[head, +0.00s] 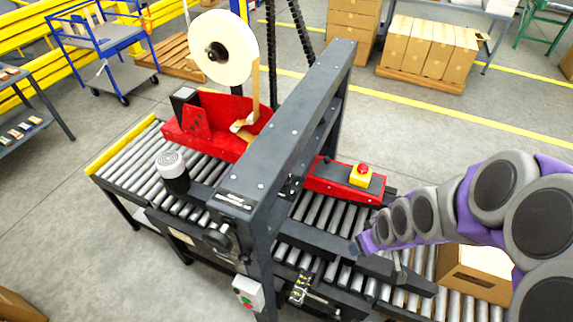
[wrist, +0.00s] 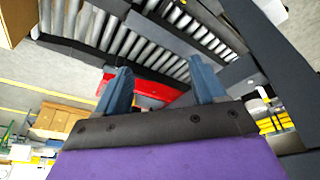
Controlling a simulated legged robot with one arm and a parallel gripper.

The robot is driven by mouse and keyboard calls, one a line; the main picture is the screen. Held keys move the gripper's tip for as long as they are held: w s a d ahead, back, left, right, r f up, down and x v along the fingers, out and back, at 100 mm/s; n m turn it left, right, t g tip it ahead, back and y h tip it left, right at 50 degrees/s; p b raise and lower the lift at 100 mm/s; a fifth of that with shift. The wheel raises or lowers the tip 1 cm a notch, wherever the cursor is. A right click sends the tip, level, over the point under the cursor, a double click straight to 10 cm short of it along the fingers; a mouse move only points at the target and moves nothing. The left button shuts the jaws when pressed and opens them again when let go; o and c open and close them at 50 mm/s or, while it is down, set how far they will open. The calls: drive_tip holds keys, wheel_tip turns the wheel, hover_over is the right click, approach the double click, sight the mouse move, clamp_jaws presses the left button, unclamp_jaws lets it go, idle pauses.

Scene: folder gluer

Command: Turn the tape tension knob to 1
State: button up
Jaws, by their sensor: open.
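My gripper (head: 366,243) is over the roller conveyor, on the right side of the machine's dark frame. In the wrist view its two blue-grey fingers (wrist: 163,84) stand apart with nothing between them. No part is clearly readable as the tape tension knob. A black cylinder with a pale, marked top (head: 173,168) stands on the left side of the frame. A dark round part (head: 217,240) sits low on the frame's near side. The white tape roll (head: 222,48) has a black hub. My gripper is apart from all of these. No number can be read.
The dark frame beam (head: 290,125) stands between my gripper and the tape roll. A red unit with a yellow-based red button (head: 361,175) is close beyond my gripper. A cardboard box (head: 475,272) sits on the rollers at right. Open floor lies left.

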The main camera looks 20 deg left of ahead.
drive_tip(key=w+a+n+t+y+p, duration=0.1)
drive_tip(key=w+a+n+y+p, duration=0.25)
drive_tip(key=a, duration=0.45)
drive_tip(key=t+y+p, duration=0.1)
drive_tip(key=t+y, duration=0.3)
drive_tip(key=y, duration=0.2)
approach(290, 198)
drive_tip(key=s+a, duration=0.4)
drive_tip(key=s, duration=0.1)
drive_tip(key=s+d+m+t+h, duration=0.1)
drive_tip(key=d+m+t, duration=0.2)
drive_tip(key=m+t, duration=0.3)
drive_tip(key=shift+n+t+h, duration=0.35)
drive_tip(key=shift+n+t, duration=0.2)
drive_tip(key=shift+t, duration=0.05)
drive_tip(key=b+x, duration=0.6)
drive_tip(key=b, duration=0.1)
drive_tip(key=f+b+x, duration=0.1)
drive_tip(key=b+x, duration=0.3)
drive_tip(key=shift+w, duration=0.15)
drive_tip(key=w+b, duration=0.1)
drive_tip(key=b, duration=0.3)
drive_tip(key=shift+a+b, duration=0.35)
drive_tip(key=shift+a, duration=0.05)
